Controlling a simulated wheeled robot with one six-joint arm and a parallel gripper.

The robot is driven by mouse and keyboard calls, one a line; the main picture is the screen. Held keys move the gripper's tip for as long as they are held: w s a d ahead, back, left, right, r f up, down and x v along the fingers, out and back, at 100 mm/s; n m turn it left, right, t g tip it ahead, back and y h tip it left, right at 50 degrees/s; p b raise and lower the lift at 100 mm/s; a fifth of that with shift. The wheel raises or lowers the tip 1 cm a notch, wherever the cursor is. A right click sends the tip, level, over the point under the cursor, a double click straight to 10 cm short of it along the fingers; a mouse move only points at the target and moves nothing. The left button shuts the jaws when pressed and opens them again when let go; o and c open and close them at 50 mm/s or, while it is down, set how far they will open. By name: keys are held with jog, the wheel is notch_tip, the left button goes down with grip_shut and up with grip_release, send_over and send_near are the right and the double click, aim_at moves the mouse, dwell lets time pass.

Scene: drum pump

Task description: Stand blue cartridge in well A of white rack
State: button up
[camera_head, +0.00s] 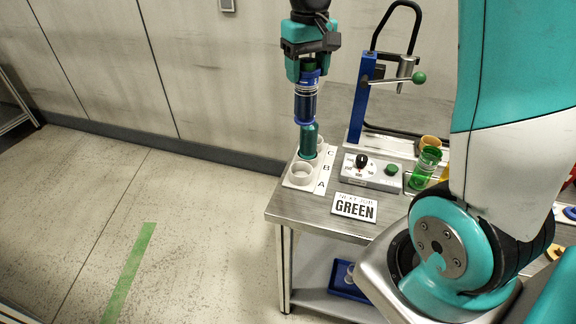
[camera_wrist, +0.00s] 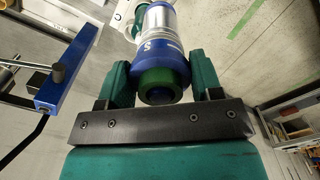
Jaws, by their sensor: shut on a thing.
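My gripper (camera_head: 308,66) is shut on the blue cartridge (camera_head: 306,104), near its green top end. The cartridge hangs about upright above the rack. In the wrist view, the blue cartridge (camera_wrist: 160,50) sits between both fingers (camera_wrist: 162,84), with its green end toward me and a silver section farther off. The white rack (camera_head: 301,184) stands at the table's left edge, with labels C, B and A from back to front. The front well, beside A, looks empty. A teal cylinder (camera_head: 308,142) stands farther back in the rack, below the held cartridge; I cannot tell which well holds it.
A press with a blue column (camera_head: 361,98) and green-knobbed lever stands behind a control box (camera_head: 371,172). A "GREEN" sign (camera_head: 354,207) lies in front. A green cup (camera_head: 425,168) and an orange container (camera_head: 430,142) are to the right. A blue tray (camera_head: 347,285) is on the lower shelf.

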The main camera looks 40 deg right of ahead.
jog(key=shift+w+d, duration=0.1)
jog(key=shift+w, duration=0.15)
notch_tip(320, 180, down, 19)
jog(key=p, duration=0.2)
jog(key=shift+f+p, duration=0.15)
jog(key=shift+p, duration=0.15)
jog(key=shift+f, duration=0.2)
jog(key=o, duration=1.3)
jog(key=shift+c, duration=0.2)
